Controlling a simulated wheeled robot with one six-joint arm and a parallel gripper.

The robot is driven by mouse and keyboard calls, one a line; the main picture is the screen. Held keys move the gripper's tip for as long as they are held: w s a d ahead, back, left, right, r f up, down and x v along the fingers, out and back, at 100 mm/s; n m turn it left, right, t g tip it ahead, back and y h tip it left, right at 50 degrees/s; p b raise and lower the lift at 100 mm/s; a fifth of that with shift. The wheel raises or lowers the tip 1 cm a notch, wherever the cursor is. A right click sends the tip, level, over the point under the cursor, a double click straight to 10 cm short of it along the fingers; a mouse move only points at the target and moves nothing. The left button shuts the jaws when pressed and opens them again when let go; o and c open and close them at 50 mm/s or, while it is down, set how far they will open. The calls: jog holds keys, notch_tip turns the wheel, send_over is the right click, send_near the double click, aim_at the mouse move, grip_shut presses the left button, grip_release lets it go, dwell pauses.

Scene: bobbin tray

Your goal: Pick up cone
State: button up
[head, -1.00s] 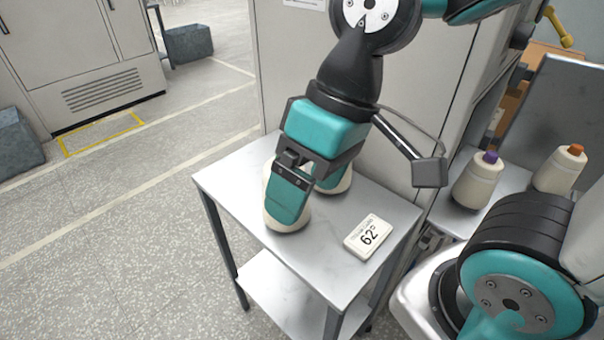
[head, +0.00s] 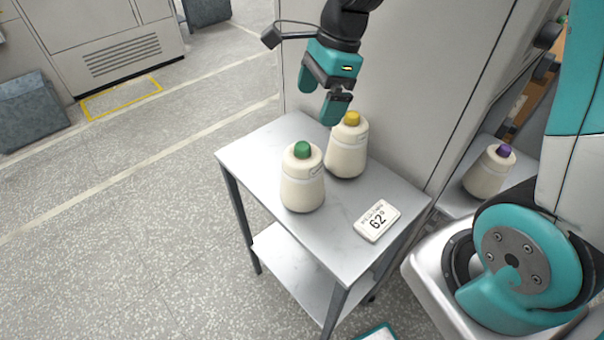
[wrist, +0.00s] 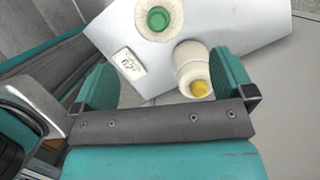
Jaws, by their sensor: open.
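A cream cone with a green top (head: 302,182) stands upright on a small metal table (head: 258,150). A second cream cone with a yellow top (head: 347,150) stands upright just behind it to the right. My gripper (head: 322,105) is open and empty, above and slightly left of the yellow-topped cone and apart from it. In the wrist view the yellow-topped cone (wrist: 190,66) shows between the open fingers, nearer the right finger. The green-topped cone (wrist: 150,14) is farther out, near the top edge.
A white display reading 62 (head: 377,221) lies at the table's front right. A purple-topped cone (head: 489,172) stands on a separate surface at right. A tall grey cabinet (head: 430,90) rises right behind the table. Open floor lies to the left.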

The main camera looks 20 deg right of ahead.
aim_at(303, 144)
jog(key=x, duration=0.7)
jog(key=shift+a+f, duration=0.15)
jog(key=shift+f, duration=0.05)
jog(key=shift+p+x, duration=0.9)
jog(key=shift+x, duration=1.9)
jog(key=shift+s, duration=0.15)
jog(key=shift+c, duration=0.5)
jog(key=shift+r, duration=0.1)
jog(key=c, duration=1.1)
notch_tip(303, 144, up, 20)
jog(key=shift+b, duration=0.4)
